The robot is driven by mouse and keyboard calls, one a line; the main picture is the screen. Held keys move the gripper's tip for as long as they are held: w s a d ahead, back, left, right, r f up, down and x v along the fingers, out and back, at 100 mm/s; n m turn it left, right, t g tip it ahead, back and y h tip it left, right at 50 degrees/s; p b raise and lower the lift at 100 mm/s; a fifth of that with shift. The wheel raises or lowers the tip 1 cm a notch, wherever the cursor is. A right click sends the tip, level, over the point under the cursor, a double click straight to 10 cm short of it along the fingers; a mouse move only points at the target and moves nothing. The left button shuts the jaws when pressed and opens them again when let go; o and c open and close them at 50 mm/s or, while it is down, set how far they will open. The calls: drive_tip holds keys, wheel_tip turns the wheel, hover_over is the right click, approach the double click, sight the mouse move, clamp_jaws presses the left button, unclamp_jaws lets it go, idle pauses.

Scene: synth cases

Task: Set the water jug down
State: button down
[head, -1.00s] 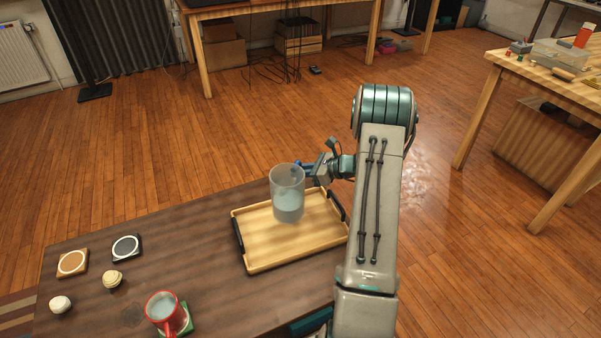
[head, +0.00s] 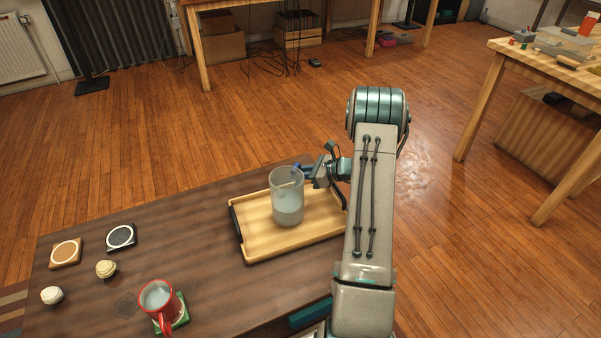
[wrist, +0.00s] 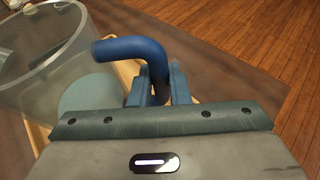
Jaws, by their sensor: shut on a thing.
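The clear water jug (head: 287,205) has pale water in its lower part and a blue handle (wrist: 134,50). It is upright over the light wooden tray (head: 262,245), towards the tray's back. I cannot tell for sure whether its base touches the tray or hangs just above it. My gripper (head: 309,172) comes from the right and is shut on the blue handle. In the wrist view my fingers (wrist: 158,88) close around the handle's lower end, with the jug wall to the left.
The tray lies on a dark wooden table (head: 190,235). A red mug (head: 158,298) stands on a green coaster at the front. Two coasters (head: 66,253) and two small round items (head: 106,269) lie at the left. The tabletop between them and the tray is clear.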

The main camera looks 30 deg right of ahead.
drive_tip(key=shift+f+b, duration=0.5)
drive_tip(key=shift+f, duration=0.1)
drive_tip(key=c, duration=1.4)
unclamp_jaws()
drive_tip(key=shift+r, duration=0.1)
drive_tip(key=shift+o, duration=0.5)
drive_tip(key=shift+s+d, duration=0.1)
